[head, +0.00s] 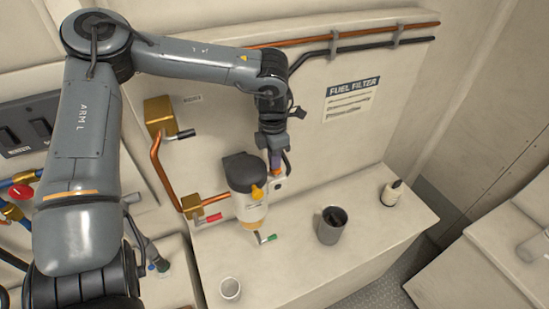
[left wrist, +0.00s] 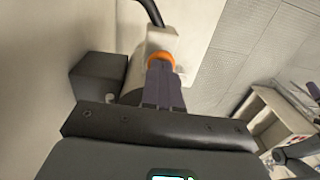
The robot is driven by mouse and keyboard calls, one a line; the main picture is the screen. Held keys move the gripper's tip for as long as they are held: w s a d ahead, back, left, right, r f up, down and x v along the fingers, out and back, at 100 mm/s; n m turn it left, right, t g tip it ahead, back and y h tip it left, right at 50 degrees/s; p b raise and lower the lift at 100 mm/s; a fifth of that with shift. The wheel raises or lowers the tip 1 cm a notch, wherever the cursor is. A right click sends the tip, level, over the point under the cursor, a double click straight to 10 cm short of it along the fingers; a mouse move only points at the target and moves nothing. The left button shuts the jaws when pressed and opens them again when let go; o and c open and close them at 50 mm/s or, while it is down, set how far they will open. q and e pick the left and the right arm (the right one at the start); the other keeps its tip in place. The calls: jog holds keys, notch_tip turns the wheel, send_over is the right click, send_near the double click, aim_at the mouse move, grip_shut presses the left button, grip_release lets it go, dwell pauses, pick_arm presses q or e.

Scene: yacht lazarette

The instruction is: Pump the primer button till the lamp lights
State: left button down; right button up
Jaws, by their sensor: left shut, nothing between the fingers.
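My left gripper (head: 275,168) points down beside the black head of the fuel filter (head: 243,172). Its fingers are shut and empty. In the left wrist view the shut fingertips (left wrist: 162,72) overlap an orange round part (left wrist: 160,60), likely the primer button, by a pale box with a black cable. I cannot tell whether they touch it. In the head view the pale box (head: 279,182) sits right of the filter and carries a small dark round spot, perhaps the lamp; no glow shows. My right gripper is not in view.
The bench's right part has free room.

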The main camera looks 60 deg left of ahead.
pick_arm(q)
jog(key=shift+a+f+b, duration=0.1)
jog(key=shift+f+b, duration=0.7)
jog(key=shift+f, duration=0.25)
jog(key=shift+r, duration=0.1)
jog(key=shift+r+p, duration=0.6)
jog(key=shift+p, duration=0.1)
notch_tip(320, 180, up, 4)
jog(key=p, duration=0.3)
jog(key=shift+a, duration=0.15)
notch_tip(320, 180, up, 9)
jog(key=b, duration=0.2)
jog(key=shift+a+b, duration=0.25)
jog(key=shift+b, duration=0.05)
